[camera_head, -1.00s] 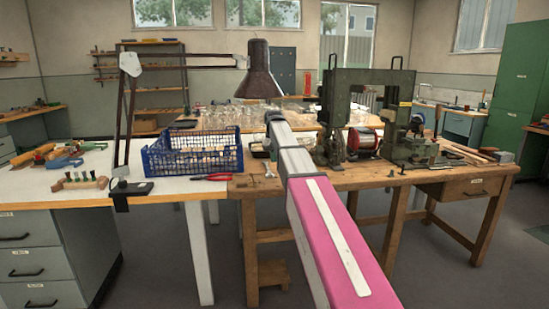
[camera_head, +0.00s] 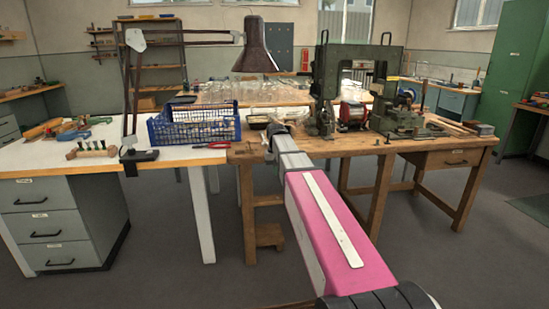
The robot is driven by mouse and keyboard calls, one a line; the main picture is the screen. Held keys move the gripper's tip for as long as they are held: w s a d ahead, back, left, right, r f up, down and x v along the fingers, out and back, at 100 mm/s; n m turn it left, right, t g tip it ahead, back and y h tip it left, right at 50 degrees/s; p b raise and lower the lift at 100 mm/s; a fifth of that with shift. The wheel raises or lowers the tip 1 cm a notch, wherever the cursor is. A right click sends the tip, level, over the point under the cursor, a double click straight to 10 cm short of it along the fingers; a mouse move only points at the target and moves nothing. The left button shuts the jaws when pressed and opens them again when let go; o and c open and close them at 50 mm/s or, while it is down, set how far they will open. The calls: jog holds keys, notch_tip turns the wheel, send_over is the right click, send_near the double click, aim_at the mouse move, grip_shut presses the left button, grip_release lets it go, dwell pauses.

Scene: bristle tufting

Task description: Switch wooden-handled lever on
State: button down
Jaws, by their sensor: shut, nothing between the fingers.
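A green bristle-tufting machine (camera_head: 328,72) stands on the wooden bench (camera_head: 362,146). A thin brown, wood-coloured bar (camera_head: 290,73) juts left from it, beside the lamp shade; it may be the wooden-handled lever. A brown upright handle (camera_head: 424,94) also shows at the machine's right end; I cannot tell for certain which is the lever. My arm reaches forward from the lower right, and my gripper (camera_head: 274,130) is at its far end, low and left of the machine. It is shut and empty, small and partly hidden by the arm. It appears apart from both handles.
A blue crate (camera_head: 195,126) and red-handled pliers (camera_head: 205,147) lie left of my gripper. The lamp (camera_head: 254,52) hangs above it. A red spool (camera_head: 352,113) sits beneath the machine. Glassware stands behind. Open floor lies before the bench.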

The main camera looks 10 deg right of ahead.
jog(key=s+f, duration=2.1)
jog(key=s, duration=0.4)
jog(key=shift+s+d+f, duration=0.15)
jog(key=shift+s+d, duration=0.1)
jog(key=shift+d, duration=0.05)
